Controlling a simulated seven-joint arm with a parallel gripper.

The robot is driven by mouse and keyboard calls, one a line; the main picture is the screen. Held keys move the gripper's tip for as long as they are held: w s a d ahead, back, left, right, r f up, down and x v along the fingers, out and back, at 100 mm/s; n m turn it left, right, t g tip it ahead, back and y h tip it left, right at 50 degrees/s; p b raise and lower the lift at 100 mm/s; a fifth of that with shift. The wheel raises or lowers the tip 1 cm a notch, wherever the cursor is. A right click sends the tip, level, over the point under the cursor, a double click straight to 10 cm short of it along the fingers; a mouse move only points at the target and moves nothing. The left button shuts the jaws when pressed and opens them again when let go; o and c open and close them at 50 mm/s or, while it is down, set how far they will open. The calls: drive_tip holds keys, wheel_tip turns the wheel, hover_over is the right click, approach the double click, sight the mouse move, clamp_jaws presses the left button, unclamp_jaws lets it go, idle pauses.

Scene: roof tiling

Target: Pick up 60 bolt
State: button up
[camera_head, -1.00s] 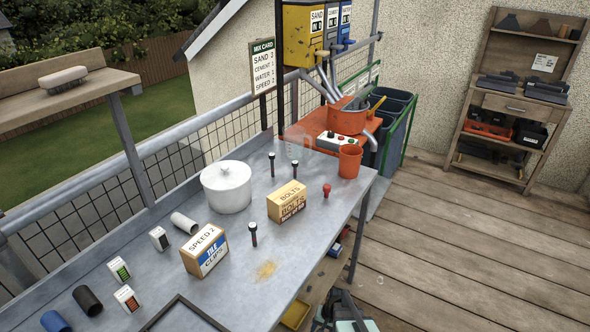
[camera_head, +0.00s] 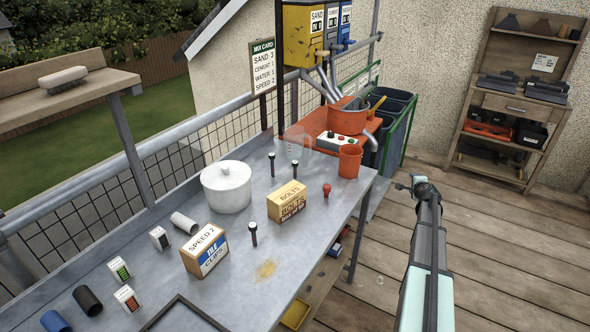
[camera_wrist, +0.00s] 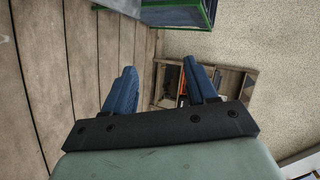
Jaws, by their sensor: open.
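No 60 mark is legible on any bolt. In the wrist view my gripper (camera_wrist: 161,88) is open and empty, its two blue fingers apart, facing the deck and far shelf. In the head view my arm rises right of the bench, well away from the bolts.
A white lidded pot (camera_head: 227,188), a SPEED 2 tile clips box (camera_head: 205,250) and a red-topped piece (camera_head: 326,190) stand on the bench (camera_head: 330,225). An orange bucket (camera_head: 349,161) is at its far corner. A railing runs behind. The deck right of my arm is clear.

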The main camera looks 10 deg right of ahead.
drive_tip(key=w+d+r+m+t+h, duration=0.1)
drive_tip(key=w+d+r, duration=0.15)
drive_tip(key=r, duration=0.45)
drive_tip(key=w+d+r+m+t+h, duration=0.1)
drive_tip(key=w+d+r, duration=0.15)
drive_tip(key=r, duration=0.55)
drive_tip(key=w+a+r+n+t+y, duration=0.1)
drive_tip(key=w+a+r+n, duration=0.1)
drive_tip(key=w+a+r, duration=0.45)
drive_tip(key=w+a+r+n+t+y, duration=0.1)
drive_tip(key=w+a, duration=0.3)
drive_tip(key=a, duration=0.6)
drive_tip(key=w+a+r+n+t+y, duration=0.1)
drive_tip(key=w+a+r+n+y, duration=0.1)
drive_tip(key=w+a+r, duration=0.45)
drive_tip(key=n+g+y, duration=0.3)
drive_tip(key=n+g, duration=1)
drive_tip(key=n, duration=0.6)
hover_over(296, 163)
drive_tip(key=s, duration=0.4)
wheel_tip(296, 163, down, 8)
drive_tip(key=f, duration=0.1)
drive_tip(key=x, duration=0.6)
drive_tip(key=shift+w+d+f, duration=0.1)
drive_tip(key=shift+w+f, duration=0.2)
drive_tip(key=shift+x, duration=3.1)
drive_tip(key=shift+s, duration=0.15)
